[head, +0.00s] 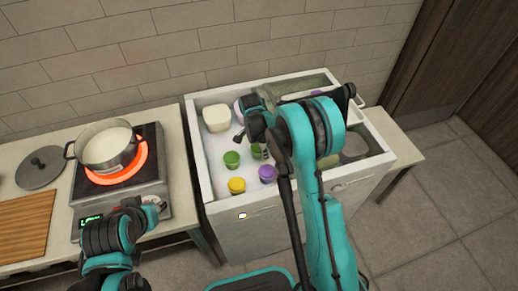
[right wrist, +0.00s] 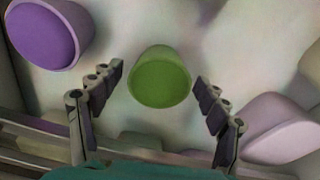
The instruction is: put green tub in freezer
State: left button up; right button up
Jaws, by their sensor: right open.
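The freezer (head: 208,190) is an open white chest with a frosty white inside. Two green tubs (head: 232,159) (head: 257,151) stand in its left part, the second partly covered by my right arm. My right gripper (head: 262,125) is over the freezer. In the right wrist view, the right gripper (right wrist: 160,78) is open, with a green tub (right wrist: 160,84) between and just beyond its fingertips, apart from both fingers. I cannot tell for sure which green tub this is. My left gripper (head: 150,208) is low at the left, in front of the stove; its jaws are unclear.
Inside the freezer stand a yellow tub (head: 237,186), a purple tub (head: 267,174) and a large cream tub (head: 217,118). A pale lilac tub (right wrist: 278,130) is right of the right fingers. Left of the freezer, a pot (head: 108,149) sits on a glowing burner (head: 120,177).

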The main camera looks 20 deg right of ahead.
aim_at(256, 147)
jog(key=r+p, duration=0.1)
jog(key=r, duration=0.2)
jog(key=a+r+p, duration=0.1)
jog(key=r, duration=0.3)
jog(key=r+p, duration=0.1)
jog(key=r, duration=0.3)
jog(key=shift+s+a, duration=0.15)
jog(key=shift+s, duration=0.05)
jog(key=s+d+r+n+t, duration=0.1)
jog(key=s+r+n+t, duration=0.2)
jog(key=s+r+n, duration=0.6)
jog(key=s+r+n+t, duration=0.2)
jog(key=s+n, duration=0.1)
jog(key=s, duration=0.5)
jog(key=s+r+n+t+y, duration=0.1)
jog(key=s+n, duration=0.2)
jog(key=s, duration=0.5)
jog(key=shift+s+d+r+t, duration=0.25)
jog(key=shift+d+r+t, duration=0.05)
jog(key=shift+r+t, duration=0.1)
jog(key=shift+f, duration=0.1)
